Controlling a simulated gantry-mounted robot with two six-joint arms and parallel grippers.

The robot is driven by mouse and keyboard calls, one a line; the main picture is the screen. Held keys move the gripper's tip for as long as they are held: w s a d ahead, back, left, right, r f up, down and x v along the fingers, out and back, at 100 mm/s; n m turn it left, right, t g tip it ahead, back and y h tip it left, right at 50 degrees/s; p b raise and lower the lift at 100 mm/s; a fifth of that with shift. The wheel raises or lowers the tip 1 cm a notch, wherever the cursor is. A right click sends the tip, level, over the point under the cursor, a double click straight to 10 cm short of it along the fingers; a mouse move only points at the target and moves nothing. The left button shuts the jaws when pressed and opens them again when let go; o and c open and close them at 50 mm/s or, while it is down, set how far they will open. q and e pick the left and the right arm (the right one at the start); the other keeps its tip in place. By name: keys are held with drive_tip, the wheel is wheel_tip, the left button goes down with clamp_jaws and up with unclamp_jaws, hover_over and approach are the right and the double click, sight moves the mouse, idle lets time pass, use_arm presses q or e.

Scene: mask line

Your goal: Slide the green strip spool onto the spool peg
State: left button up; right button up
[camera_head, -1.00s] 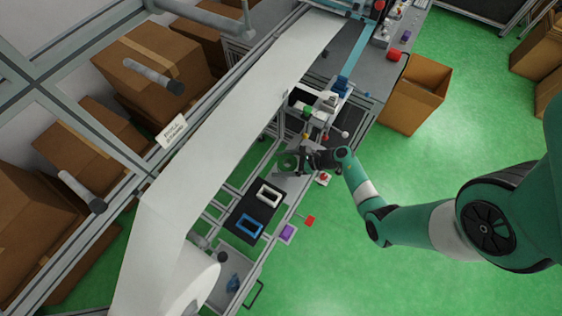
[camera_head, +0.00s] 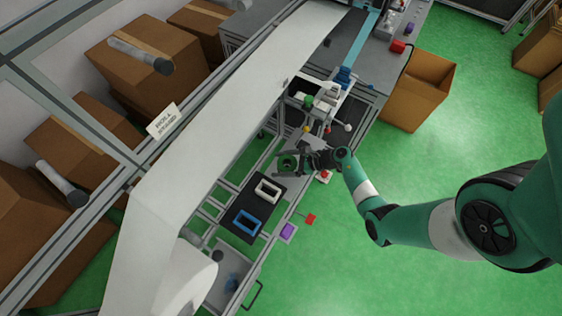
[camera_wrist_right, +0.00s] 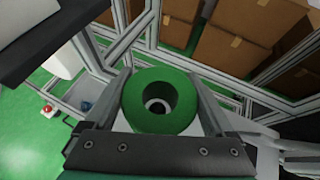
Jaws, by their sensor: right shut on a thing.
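The green strip spool (camera_head: 287,163) is a thick green ring with a round hole. It fills the middle of the right wrist view (camera_wrist_right: 138,98). My right gripper (camera_head: 297,160) is shut on it, with one finger on each side in the right wrist view (camera_wrist_right: 164,103). The hole faces the wrist camera, and a pale round shape shows inside it. I cannot tell whether that is the spool peg or part of the spool. I cannot pick out the peg for certain in the head view. My left gripper is not in view.
A dark mat (camera_head: 240,220) holds a white frame (camera_head: 267,190) and a blue frame (camera_head: 249,222). A wide white web (camera_head: 220,125) runs along the line to the left. A small machine (camera_head: 327,97) stands behind the gripper. Open green floor lies to the right.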

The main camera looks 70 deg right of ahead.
sight(281, 170)
drive_tip(key=shift+f, duration=0.1)
drive_tip(key=shift+f+b, duration=1.95)
drive_tip(key=shift+f, duration=0.05)
drive_tip(key=shift+f+b, duration=0.3)
drive_tip(key=shift+f, duration=0.05)
drive_tip(key=o, duration=1.2)
drive_tip(key=shift+c, duration=0.2)
drive_tip(key=p+v, duration=0.3)
drive_tip(key=v, duration=0.8)
drive_tip(key=shift+s+r, duration=0.15)
drive_tip(key=shift+s, duration=0.15)
